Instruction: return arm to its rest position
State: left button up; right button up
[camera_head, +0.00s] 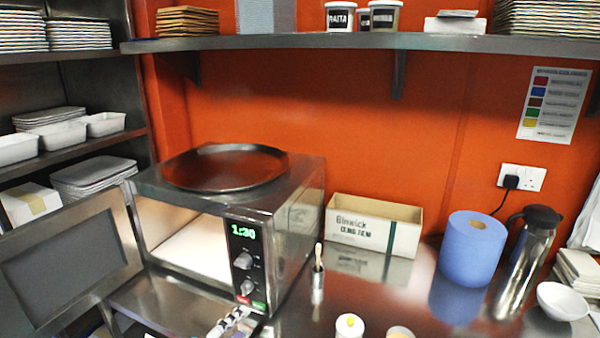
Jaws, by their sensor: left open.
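My left gripper (230,321) shows only in small part at the bottom edge, just below the front right corner of the microwave. It is open, and I see nothing held in it. The steel microwave (292,222) stands on the counter with its door (72,262) swung wide open to the left. Its lit cavity looks empty in the part that shows. Most of my left arm is out of frame, and my right gripper is not in view.
A round dark tray (224,168) lies on the microwave. To the right stand a small cup with a brush (318,280), a cardboard box (374,226), a blue paper roll (472,250), a steel flask (528,255) and a white bowl (562,301). A shelf (350,43) runs above.

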pick_arm(q)
jog(key=s+d+f+m+g+y, duration=0.2)
jog(key=s+d+f+m+g, duration=0.1)
jog(key=s+f+m+g, duration=0.15)
jog(key=s+a+f+m+g+y, duration=0.2)
jog(key=s+a+m+y, duration=0.3)
jog(key=s, duration=0.3)
jog(key=shift+m, duration=0.85)
